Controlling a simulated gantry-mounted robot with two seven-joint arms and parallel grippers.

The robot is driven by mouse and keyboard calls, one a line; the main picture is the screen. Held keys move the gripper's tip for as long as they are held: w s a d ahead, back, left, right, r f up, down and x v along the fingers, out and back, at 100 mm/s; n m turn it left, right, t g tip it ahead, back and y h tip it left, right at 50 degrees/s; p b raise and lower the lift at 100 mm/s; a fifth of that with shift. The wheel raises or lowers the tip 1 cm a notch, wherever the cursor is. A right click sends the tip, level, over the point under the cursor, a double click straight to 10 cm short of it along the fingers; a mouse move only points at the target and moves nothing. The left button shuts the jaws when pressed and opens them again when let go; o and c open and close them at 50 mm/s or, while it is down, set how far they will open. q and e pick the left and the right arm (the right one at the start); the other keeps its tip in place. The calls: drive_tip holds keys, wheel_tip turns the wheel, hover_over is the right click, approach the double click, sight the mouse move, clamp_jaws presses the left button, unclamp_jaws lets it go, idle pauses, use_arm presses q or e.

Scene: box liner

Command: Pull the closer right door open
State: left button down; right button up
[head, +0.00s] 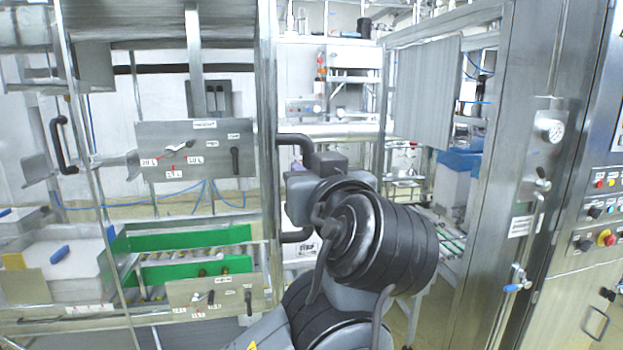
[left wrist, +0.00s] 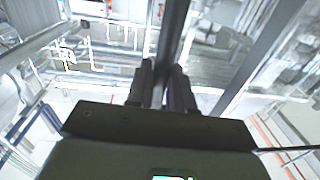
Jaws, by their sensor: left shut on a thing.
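The dark bar handle (head: 294,139) of the closer right door projects from an upright metal door post (head: 267,120) in the middle of the head view. Its upper and lower ends show; its middle is hidden behind my left wrist. My left gripper (head: 297,188) is at the handle's middle, its fingertips mostly hidden in the head view. In the left wrist view, my left gripper (left wrist: 163,88) is shut on the dark handle bar (left wrist: 175,35), which runs up between its fingers. I cannot tell how far the door stands open. My right gripper is not in view.
Another dark handle (head: 61,146) is on the left door post. Behind the frames are a metal panel with dials (head: 195,150) and a green-sided conveyor (head: 190,270). A steel cabinet (head: 530,150) with a gauge and levers stands at the right, beside a button panel (head: 602,215).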

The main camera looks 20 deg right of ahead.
use_arm(q)
drive_tip(key=shift+w+a+f+y, duration=0.3)
drive_tip(key=shift+w+a+f, duration=0.1)
drive_tip(key=shift+w, duration=0.1)
drive_tip(key=c, duration=1.2)
unclamp_jaws()
drive_tip(key=shift+c, duration=0.2)
drive_tip(key=shift+o, duration=0.7)
drive_tip(key=shift+w+d+r, duration=0.1)
drive_tip(key=shift+w+r, duration=0.05)
drive_tip(key=shift+r, duration=0.15)
drive_tip(key=shift+s+d, duration=0.15)
drive_tip(key=shift+s, duration=0.25)
drive_tip(key=s+b, duration=0.3)
drive_tip(key=s, duration=0.7)
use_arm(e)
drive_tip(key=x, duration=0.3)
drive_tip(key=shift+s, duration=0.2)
use_arm(q)
drive_tip(key=shift+s+d, duration=0.15)
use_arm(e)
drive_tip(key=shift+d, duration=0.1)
